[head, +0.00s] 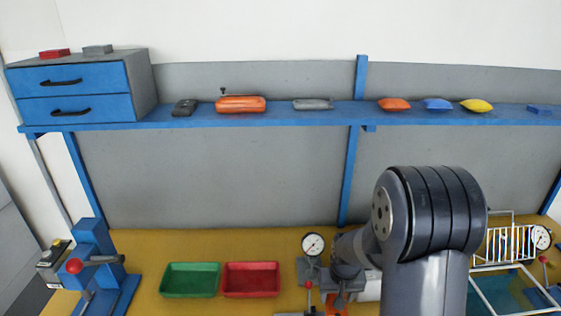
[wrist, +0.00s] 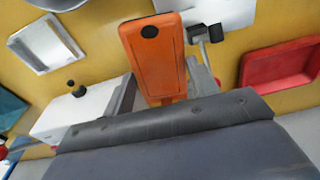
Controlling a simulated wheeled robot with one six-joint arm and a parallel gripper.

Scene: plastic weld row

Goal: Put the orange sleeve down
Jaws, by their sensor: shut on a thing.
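The orange sleeve (wrist: 158,62) is a flat, long orange piece with a dark round spot near its end. In the wrist view it stands between the two fingers of my gripper (wrist: 164,86), which is shut on it. In the head view my gripper (head: 342,286) is low over the yellow bench, and a bit of the orange sleeve (head: 336,308) shows below it at the picture's bottom edge. Whether the sleeve touches anything beneath cannot be told. My arm hides part of the bench to the right.
A red tray (head: 251,280) and a green tray (head: 190,281) lie left of my gripper. A dial gauge stand (head: 313,245) is close beside it. A white wire rack (head: 508,243) and a teal bin (head: 500,292) are at right. A blue shelf (head: 300,116) runs behind.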

